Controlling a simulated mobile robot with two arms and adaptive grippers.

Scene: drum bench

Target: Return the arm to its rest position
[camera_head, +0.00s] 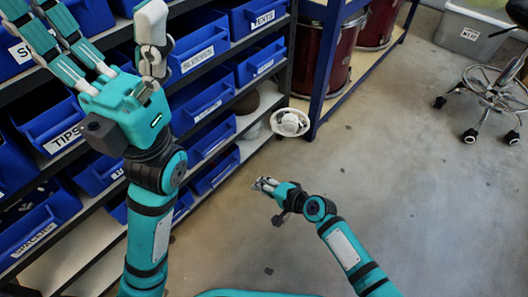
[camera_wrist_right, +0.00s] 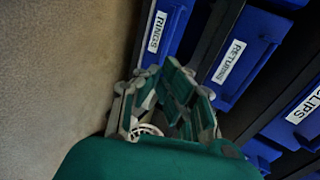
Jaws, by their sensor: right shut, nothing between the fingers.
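My right gripper (camera_head: 264,184) is small in the head view, low over the bare floor in front of the shelf rack. Its fingers are shut, with nothing seen between them. In the right wrist view its teal and grey fingers (camera_wrist_right: 168,95) stand in front of the blue bins and the floor. My left gripper (camera_head: 97,24) is large at the upper left of the head view. Its teal fingers and a whitish finger are spread apart, and it is empty. It hangs in front of the bins, and I cannot tell how near.
Blue labelled bins (camera_head: 203,59) fill the dark shelf rack at left. A white round spoked object (camera_head: 290,122) is beside its end. Red drums (camera_head: 322,57) stand on a blue-framed rack. A wheeled stool (camera_head: 492,92) and grey tub (camera_head: 467,34) are at right. The middle floor is clear.

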